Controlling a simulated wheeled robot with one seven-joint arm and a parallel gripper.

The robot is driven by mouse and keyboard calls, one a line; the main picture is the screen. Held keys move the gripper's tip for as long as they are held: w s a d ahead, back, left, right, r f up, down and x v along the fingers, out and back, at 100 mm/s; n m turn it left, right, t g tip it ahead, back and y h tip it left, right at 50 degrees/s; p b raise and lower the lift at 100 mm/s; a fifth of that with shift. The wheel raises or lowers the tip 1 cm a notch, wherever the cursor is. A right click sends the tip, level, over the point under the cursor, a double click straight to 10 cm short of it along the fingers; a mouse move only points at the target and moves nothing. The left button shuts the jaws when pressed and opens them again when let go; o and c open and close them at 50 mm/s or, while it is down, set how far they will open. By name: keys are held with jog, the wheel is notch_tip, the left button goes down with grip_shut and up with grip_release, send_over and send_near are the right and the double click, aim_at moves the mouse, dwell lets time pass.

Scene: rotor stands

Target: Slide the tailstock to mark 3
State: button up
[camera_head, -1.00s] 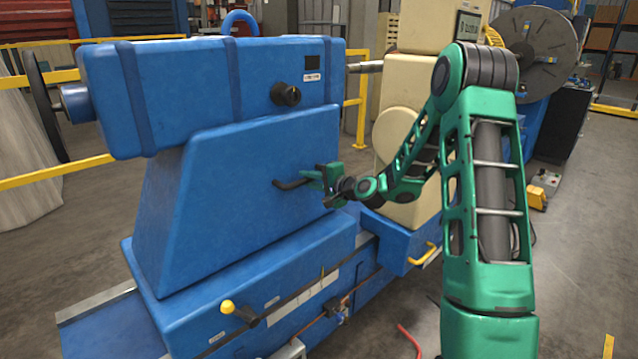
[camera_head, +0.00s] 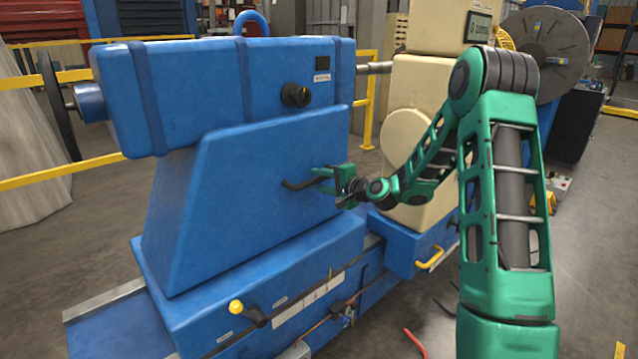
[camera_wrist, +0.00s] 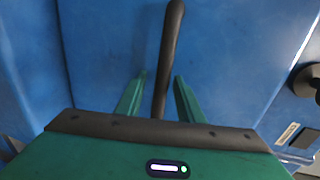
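The tailstock (camera_head: 240,200) is a large blue housing on a blue base, left of centre in the head view. A dark bar handle (camera_head: 298,185) sticks out of its side face. My gripper (camera_head: 322,176) is at this handle. In the wrist view, the handle (camera_wrist: 170,45) runs between the two green fingers of my gripper (camera_wrist: 160,90), with a visible gap on each side, so the gripper is open around it. A lever with a yellow knob (camera_head: 237,307) is on the base. A pale scale strip (camera_head: 300,300) lies along the base; its marks are too small to read.
A cream column (camera_head: 415,120) with a display stands to the right of the tailstock, with a grey disc (camera_head: 548,50) behind it. A yellow handle (camera_head: 431,258) is on a blue block below it. Yellow rails (camera_head: 370,100) stand behind. Red hose (camera_head: 415,342) lies on the floor.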

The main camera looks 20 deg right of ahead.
jog(key=v, duration=1)
jog(key=shift+s+d, duration=0.25)
jog(key=s+a+f+n+g+h, duration=0.1)
jog(key=s+f+n+g, duration=0.15)
jog(key=s, duration=0.35)
jog(key=s+a+f+n+g+h, duration=0.1)
jog(key=s+n+g, duration=0.3)
jog(key=s, duration=0.3)
jog(key=s+d+r+g+h, duration=0.1)
jog(key=s+g, duration=0.1)
jog(key=s, duration=0.9)
jog(key=s+d+r+g+h, duration=0.1)
jog(key=s+d+g, duration=0.1)
jog(key=s, duration=0.8)
jog(key=s+d+r+n+g+h, duration=0.1)
jog(key=s+g, duration=0.3)
jog(key=s, duration=0.7)
jog(key=shift+s+d, duration=0.3)
jog(key=shift+d, duration=0.05)
